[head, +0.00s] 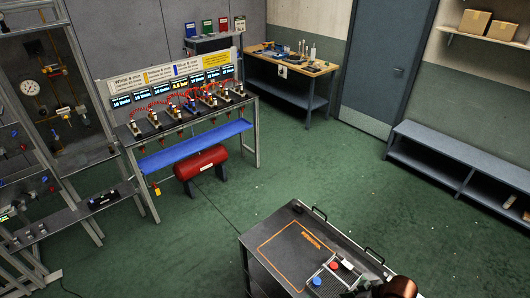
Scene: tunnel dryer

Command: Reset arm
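Nothing in the head view can be surely picked out as a reset arm. A grey box (340,278) with a red button (334,265) and a blue button (317,281) sits on a dark cart (262,233) at the bottom. The cart top has an orange outlined square with small lettering. A dark reddish-brown rounded part (398,287) shows at the bottom edge beside the box; I cannot tell what it is. Neither of my grippers is in view.
A bench with a row of valves, red hoses and lit displays (183,87) stands left of centre, a red tank (201,163) beneath. A gauge rack (60,95) is at left, a workbench (290,90) at the back, a low shelf (460,165) at right. Green floor between is clear.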

